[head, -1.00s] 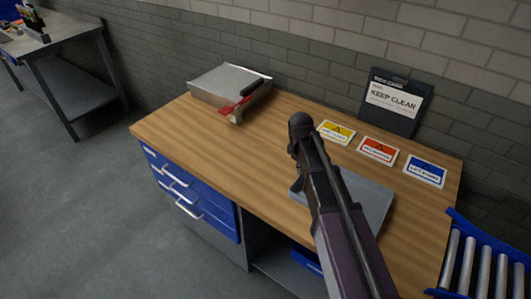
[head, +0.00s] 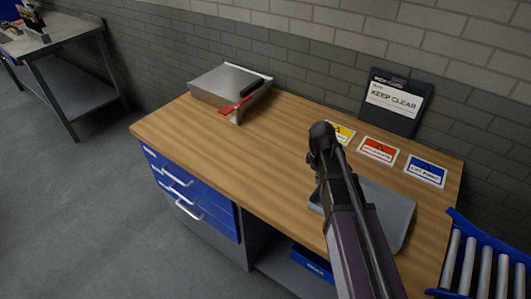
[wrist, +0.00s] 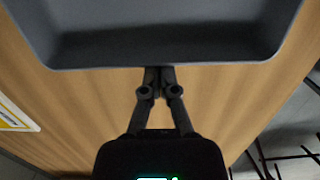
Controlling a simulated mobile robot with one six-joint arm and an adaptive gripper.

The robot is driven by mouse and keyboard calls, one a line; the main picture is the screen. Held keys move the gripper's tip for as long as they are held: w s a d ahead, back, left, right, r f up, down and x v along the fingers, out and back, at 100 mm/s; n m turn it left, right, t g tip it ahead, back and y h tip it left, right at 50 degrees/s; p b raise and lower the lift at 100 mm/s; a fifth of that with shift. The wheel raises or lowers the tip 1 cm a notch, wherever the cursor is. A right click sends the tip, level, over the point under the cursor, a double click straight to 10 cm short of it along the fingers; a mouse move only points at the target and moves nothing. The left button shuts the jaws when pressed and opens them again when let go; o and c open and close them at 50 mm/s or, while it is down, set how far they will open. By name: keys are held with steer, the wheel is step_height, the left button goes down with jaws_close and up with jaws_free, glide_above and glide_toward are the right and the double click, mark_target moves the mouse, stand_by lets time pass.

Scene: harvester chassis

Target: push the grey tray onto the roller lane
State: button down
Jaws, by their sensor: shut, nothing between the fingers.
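The grey tray (head: 397,212) lies on the wooden bench, partly hidden behind my arm in the head view. In the wrist view the tray (wrist: 160,57) fills the top, its near wall crossing the picture. My gripper (wrist: 158,72) is shut and empty, its fingertips at the middle of that wall; they look to be touching it. In the head view the fingers are hidden by my arm. The roller lane (head: 466,262), with blue side rails and metal rollers, is at the lower right, beyond the bench's right end and apart from the tray.
The wooden bench top (head: 240,160) is clear left of my arm. A metal box (head: 225,82) with a red-handled tool (head: 238,104) sits at its back left. Yellow, orange and blue labels (head: 425,170) lie along the back. A KEEP CLEAR sign (head: 395,103) leans at the wall.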

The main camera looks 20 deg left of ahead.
steer(key=shift+s+d+f+b, duration=0.1)
steer(key=shift+s+d, duration=0.7)
steer(key=shift+d, duration=1.5)
steer(key=shift+s+d+f+b, duration=0.15)
steer(key=shift+s+d, duration=0.7)
steer(key=shift+d, duration=1.5)
steer(key=shift+s+d+f+b, duration=0.1)
steer(key=shift+s+d, duration=0.7)
steer(key=shift+d, duration=1.5)
steer(key=shift+a, duration=0.1)
steer(key=shift+w+a, duration=0.25)
steer(key=shift+a, duration=0.45)
steer(key=shift+w+a, duration=0.25)
steer(key=shift+a, duration=0.4)
steer(key=shift+w+a, duration=0.25)
steer(key=shift+a, duration=0.45)
step_height(320, 180, up, 14)
steer(key=p, duration=1.4)
steer(key=shift+d, duration=0.1)
